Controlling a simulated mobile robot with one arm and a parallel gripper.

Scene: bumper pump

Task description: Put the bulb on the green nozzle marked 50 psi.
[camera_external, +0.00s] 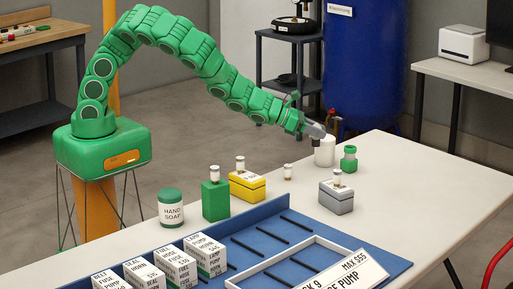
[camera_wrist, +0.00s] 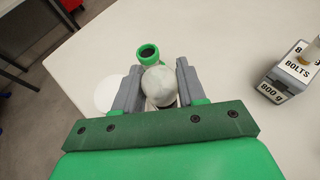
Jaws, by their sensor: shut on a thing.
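My gripper (camera_wrist: 158,88) is shut on a pale, round bulb (camera_wrist: 159,82), held between its two grey fingers. In the external view my gripper (camera_external: 329,127) is above the table, over the white cylinder, and the bulb is too small to make out clearly. The green nozzle (camera_external: 349,160) stands upright on the table, right of and below my gripper in that view. In the wrist view the nozzle shows as a green ring (camera_wrist: 148,52) with a dark opening, just beyond the bulb. I cannot read any 50 psi marking.
A white cylinder (camera_external: 324,153) stands left of the nozzle. The table's right side is clear.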

